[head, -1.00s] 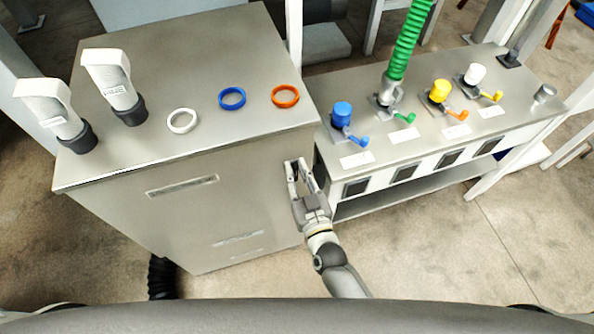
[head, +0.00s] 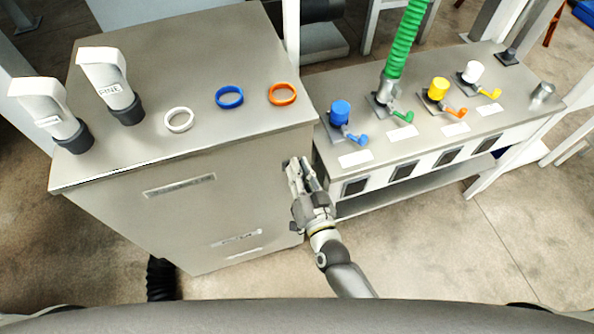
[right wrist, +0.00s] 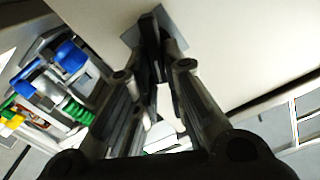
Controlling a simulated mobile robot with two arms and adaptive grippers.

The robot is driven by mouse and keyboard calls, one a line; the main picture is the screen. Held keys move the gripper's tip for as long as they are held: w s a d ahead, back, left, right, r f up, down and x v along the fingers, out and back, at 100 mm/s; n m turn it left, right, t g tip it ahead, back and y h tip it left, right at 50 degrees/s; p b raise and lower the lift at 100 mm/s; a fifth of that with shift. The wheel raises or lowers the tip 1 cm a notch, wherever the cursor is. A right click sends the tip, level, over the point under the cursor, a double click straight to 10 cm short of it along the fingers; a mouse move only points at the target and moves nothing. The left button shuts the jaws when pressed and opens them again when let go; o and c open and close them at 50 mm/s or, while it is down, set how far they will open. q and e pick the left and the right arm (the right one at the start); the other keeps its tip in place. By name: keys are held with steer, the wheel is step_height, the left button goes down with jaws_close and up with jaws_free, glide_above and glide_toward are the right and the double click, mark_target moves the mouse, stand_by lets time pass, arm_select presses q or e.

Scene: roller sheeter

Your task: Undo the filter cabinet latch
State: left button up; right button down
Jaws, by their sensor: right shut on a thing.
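The filter cabinet (head: 120,215) is a large grey metal box at the left of the head view. My right gripper (head: 298,168) is at the right edge of its front face, near the top. In the right wrist view my right gripper (right wrist: 158,55) has its fingers closed on a dark latch (right wrist: 152,35). The latch stands on a grey square plate (right wrist: 176,30) on the pale cabinet face. The fingers hide most of the latch, and in the head view it is covered by the gripper. My left gripper is out of view.
To the right is a low bench (head: 450,150) with coloured valves and a green hose (head: 405,45). Open floor (head: 430,245) lies in front of the bench.

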steer(key=shift+w+d+f+m+b, duration=0.2)
steer(key=shift+m+b, duration=0.6)
steer(key=shift+m, duration=1.35)
steer(key=shift+w+d+f+m+b, duration=0.1)
steer(key=shift+d+f+m+b, duration=0.45)
steer(key=shift+m, duration=1.65)
steer(key=shift+w+a+m+b, duration=0.1)
steer(key=shift+m+b, duration=0.9)
steer(key=shift+m, duration=1.15)
steer(key=c, duration=1.5)
jaws_free()
steer(key=shift+s, duration=0.1)
steer(key=shift+c, duration=0.2)
steer(key=shift+o, duration=0.2)
steer(key=shift+f, duration=0.1)
steer(key=shift+f, duration=0.1)
